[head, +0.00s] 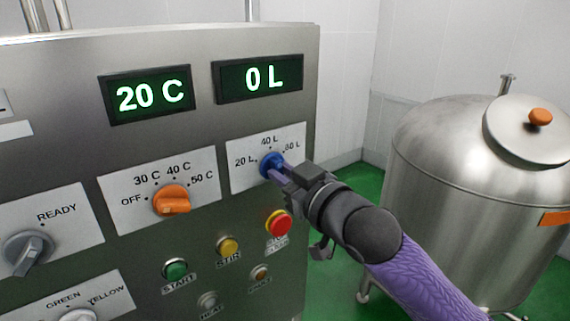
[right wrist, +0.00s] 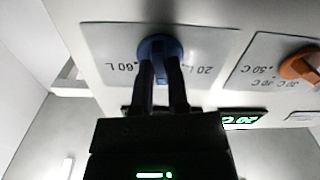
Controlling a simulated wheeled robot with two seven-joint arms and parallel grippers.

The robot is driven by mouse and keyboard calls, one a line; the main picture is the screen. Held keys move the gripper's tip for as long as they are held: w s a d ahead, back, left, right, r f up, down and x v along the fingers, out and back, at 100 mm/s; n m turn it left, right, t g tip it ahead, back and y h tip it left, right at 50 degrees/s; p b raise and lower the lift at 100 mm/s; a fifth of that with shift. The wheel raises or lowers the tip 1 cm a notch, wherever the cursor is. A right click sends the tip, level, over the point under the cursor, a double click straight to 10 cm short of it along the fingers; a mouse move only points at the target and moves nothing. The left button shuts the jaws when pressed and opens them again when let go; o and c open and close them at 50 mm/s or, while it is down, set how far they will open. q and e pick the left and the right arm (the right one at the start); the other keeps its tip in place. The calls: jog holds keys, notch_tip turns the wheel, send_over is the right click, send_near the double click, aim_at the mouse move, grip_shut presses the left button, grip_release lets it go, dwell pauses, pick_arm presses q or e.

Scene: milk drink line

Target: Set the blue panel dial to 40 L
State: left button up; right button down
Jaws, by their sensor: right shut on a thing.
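The blue dial (head: 271,162) sits on a white plate (head: 240,177) marked 20 L, 40 L and 60 L on the steel panel. My right gripper (head: 279,169) is shut on the blue dial, its arm coming in from the lower right. In the right wrist view the two fingers (right wrist: 161,85) are on either side of the blue dial's handle (right wrist: 158,48). The dial's pointer direction is hard to tell behind the fingers. The display (head: 258,78) above reads 0 L. My left gripper is not in view.
The orange dial (head: 172,200) is left of the blue one, under a display (head: 148,95) reading 20 C. A red stop button (head: 278,223), yellow button (head: 228,247) and green button (head: 175,269) are below. A steel tank (head: 450,160) stands at right.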

jog(key=shift+m+p, duration=0.5)
jog(key=shift+m, duration=0.3)
jog(key=c, duration=0.6)
grip_release()
jog(key=shift+s, duration=0.1)
